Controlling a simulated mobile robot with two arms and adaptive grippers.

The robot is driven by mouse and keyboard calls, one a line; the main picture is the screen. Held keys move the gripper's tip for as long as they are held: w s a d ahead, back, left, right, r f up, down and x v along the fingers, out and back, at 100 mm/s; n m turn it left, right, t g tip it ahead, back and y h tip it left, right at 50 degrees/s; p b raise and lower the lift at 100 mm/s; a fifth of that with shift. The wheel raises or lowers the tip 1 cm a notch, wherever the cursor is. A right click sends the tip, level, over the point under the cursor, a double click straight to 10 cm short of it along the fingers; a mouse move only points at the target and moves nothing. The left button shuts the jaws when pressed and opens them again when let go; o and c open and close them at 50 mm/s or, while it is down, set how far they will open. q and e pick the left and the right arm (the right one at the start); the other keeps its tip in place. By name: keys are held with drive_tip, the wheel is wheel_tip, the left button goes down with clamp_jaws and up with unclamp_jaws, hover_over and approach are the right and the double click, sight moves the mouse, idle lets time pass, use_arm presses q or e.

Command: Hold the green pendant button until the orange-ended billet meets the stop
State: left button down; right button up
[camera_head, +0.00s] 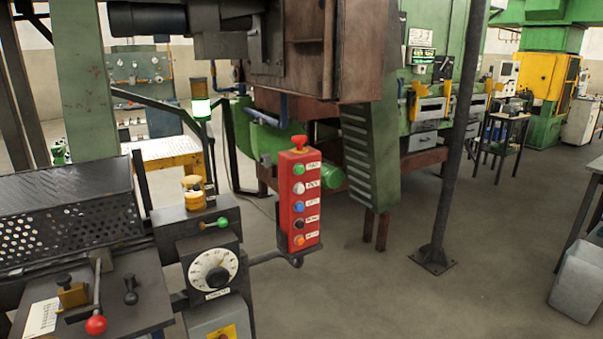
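A red pendant box (299,200) hangs upright in the middle of the head view, with a red mushroom knob on top. Its column of buttons starts with the green button (298,169) at the top; white, blue, black and orange ones sit below, each with a small label. Nothing touches the green button. I cannot make out the orange-ended billet or the stop in this view. Neither of my grippers is in view.
At left stands a dark machine with a perforated guard (70,220), a red-knobbed lever (96,324) and a round dial (213,270). A dark post (450,150) rises right of the pendant. Floor between them is clear.

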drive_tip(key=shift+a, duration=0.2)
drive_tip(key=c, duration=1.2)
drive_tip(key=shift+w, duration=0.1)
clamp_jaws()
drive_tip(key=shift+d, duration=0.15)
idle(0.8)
